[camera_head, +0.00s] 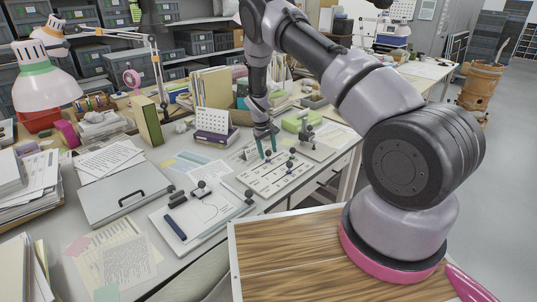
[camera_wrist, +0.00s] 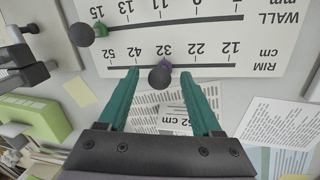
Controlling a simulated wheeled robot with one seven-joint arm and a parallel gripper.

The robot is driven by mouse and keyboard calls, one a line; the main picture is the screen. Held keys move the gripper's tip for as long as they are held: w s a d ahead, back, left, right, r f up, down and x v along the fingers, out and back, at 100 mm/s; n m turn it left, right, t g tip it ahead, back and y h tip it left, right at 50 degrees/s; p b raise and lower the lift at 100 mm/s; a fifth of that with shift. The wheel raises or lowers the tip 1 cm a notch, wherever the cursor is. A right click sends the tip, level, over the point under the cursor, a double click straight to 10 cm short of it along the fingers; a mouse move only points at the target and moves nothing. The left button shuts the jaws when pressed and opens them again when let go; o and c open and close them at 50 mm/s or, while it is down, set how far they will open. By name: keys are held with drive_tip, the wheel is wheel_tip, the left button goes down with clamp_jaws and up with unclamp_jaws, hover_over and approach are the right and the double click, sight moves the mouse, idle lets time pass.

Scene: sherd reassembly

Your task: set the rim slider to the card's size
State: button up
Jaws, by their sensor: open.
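The slider board (camera_head: 255,178) lies on the table, with its print upside down in the wrist view (camera_wrist: 262,22). Its RIM scale runs from 12 to 52 cm. The rim slider (camera_wrist: 159,77) has a dark round knob and a purple pointer near the 32 mark. My gripper (camera_wrist: 160,76) is open, its teal fingers on either side of this knob with gaps. A printed card (camera_wrist: 178,120) shows beyond the board, between the fingers. It reads "cm" after a number ending in 2; the first digit is unclear. In the head view my gripper (camera_head: 267,150) is over the board's far side.
A white board with dark knobs (camera_head: 200,215) lies left of the slider board. A green box (camera_head: 302,121), a desk calendar (camera_head: 214,127) and papers crowd the table behind.

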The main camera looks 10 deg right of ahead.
drive_tip(key=shift+d+f, duration=0.15)
drive_tip(key=shift+f, duration=0.65)
clamp_jaws()
idle(0.9)
